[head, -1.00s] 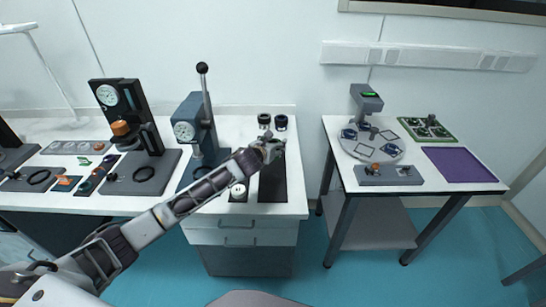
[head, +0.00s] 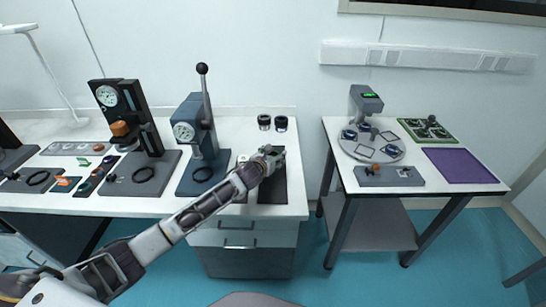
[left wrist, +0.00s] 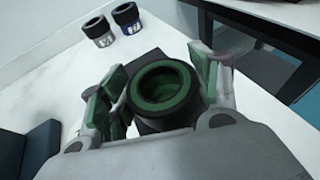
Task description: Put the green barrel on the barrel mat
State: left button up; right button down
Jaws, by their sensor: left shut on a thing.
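The green barrel (left wrist: 162,90) shows in the left wrist view as a black ring with a green inner band. It sits between the green-padded fingers of my left gripper (head: 270,155), which is shut on it. In the head view the gripper is over the far part of the black barrel mat (head: 272,190), and I cannot make out the barrel there. In the left wrist view a dark surface, probably the mat, shows behind the barrel (left wrist: 148,62). Whether the barrel touches the mat cannot be told. My right gripper is not in view.
Two dark barrels (head: 272,123) with light and blue bands stand behind the mat. A blue lever press (head: 192,140) stands left of my gripper, and a black gauge stand (head: 130,125) farther left. A separate table with a purple mat (head: 460,165) is at the right.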

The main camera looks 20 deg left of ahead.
pick_arm(q)
jog(key=shift+f, duration=0.1)
jog(key=o, duration=0.9)
jog(key=shift+o, duration=1.3)
jog(key=shift+s+a+r, duration=0.15)
jog(key=shift+s+r, duration=0.15)
jog(key=shift+s, duration=0.35)
jog(key=shift+v, duration=5.3)
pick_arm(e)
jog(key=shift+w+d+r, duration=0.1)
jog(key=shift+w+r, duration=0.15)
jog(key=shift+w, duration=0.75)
